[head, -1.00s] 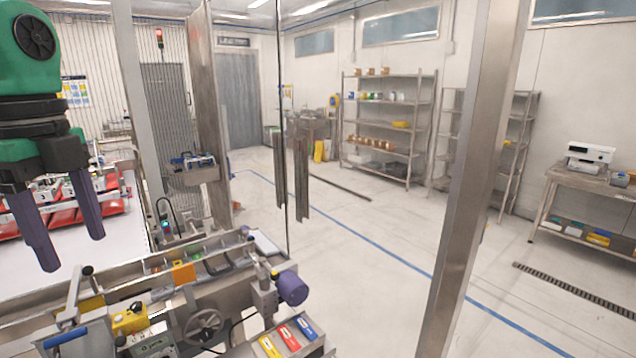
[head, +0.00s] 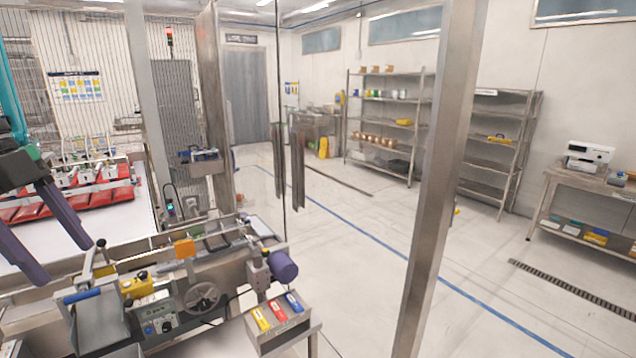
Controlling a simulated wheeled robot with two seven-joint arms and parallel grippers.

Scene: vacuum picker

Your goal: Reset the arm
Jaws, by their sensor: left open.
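My left gripper (head: 45,236) is at the left edge of the head view. Its two dark purple fingers are spread apart with nothing between them. It hangs in front of the white table surface and the red trays (head: 75,193). A teal part of my left arm (head: 10,95) rises above it, partly cut off by the picture edge. My right gripper is not in view.
A machine with a handwheel (head: 202,297) and a purple motor (head: 283,265) stands at the lower left. A small stand (head: 290,330) holds red, yellow and blue items. A metal post (head: 440,180) stands right of centre. Open floor (head: 350,285) lies between.

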